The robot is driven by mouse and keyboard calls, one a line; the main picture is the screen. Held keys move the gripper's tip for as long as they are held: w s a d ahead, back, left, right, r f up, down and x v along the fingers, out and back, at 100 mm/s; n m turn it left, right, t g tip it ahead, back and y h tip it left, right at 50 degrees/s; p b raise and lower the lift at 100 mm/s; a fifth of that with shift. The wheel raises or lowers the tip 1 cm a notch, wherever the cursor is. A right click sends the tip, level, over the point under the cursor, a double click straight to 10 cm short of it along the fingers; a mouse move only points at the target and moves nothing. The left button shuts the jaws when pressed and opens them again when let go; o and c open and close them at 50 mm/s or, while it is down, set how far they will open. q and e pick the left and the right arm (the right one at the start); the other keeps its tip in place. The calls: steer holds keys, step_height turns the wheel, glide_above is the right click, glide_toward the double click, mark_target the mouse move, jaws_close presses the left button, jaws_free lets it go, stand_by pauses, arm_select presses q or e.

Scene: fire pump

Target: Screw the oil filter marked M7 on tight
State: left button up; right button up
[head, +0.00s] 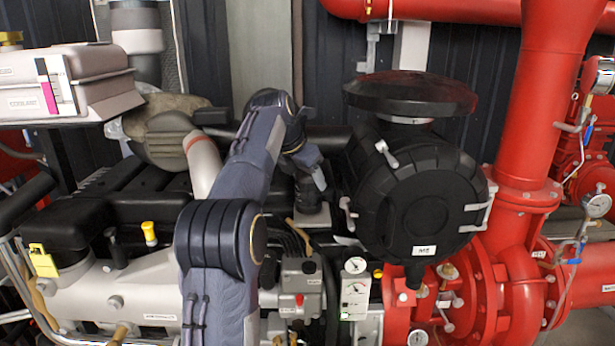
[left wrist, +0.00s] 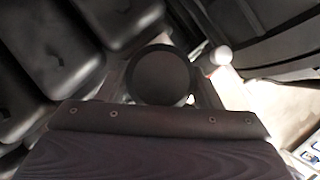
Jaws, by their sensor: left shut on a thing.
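My left arm rises through the middle of the head view and bends down. Its gripper (head: 313,178) is small and partly hidden there, over a dark cylinder (head: 311,196) between the engine and the large black air housing. In the left wrist view a round, dark, smooth end (left wrist: 160,76) of a cylinder shows just beyond the edge of my left gripper (left wrist: 160,104), which is shut on it. I take this cylinder for the oil filter; no M7 mark is readable. Its seat and thread are hidden. My right gripper is not in view.
The black air housing (head: 420,200) stands close right of the gripper. Black engine covers (head: 105,205) lie to the left. Below are a grey box with a red button (head: 300,280) and hoses. Red pump pipes (head: 525,120) fill the right. Room around the cylinder is tight.

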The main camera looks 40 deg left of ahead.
arm_select(q)
steer(key=shift+f+p, duration=0.2)
steer(key=shift+p, duration=0.55)
stand_by(1.9)
steer(key=o, duration=0.5)
steer(key=c, duration=0.6)
steer(key=shift+r+m+p, duration=0.1)
steer(key=shift+m+p, duration=0.2)
steer(key=shift+p, duration=0.25)
steer(key=shift+c, duration=0.2)
steer(key=shift+m+h, duration=0.3)
steer(key=shift+m, duration=0.1)
steer(key=shift+a+m+h, duration=0.15)
steer(key=shift+m+h, duration=0.15)
steer(key=shift+m, duration=0.7)
steer(key=shift+h, duration=0.3)
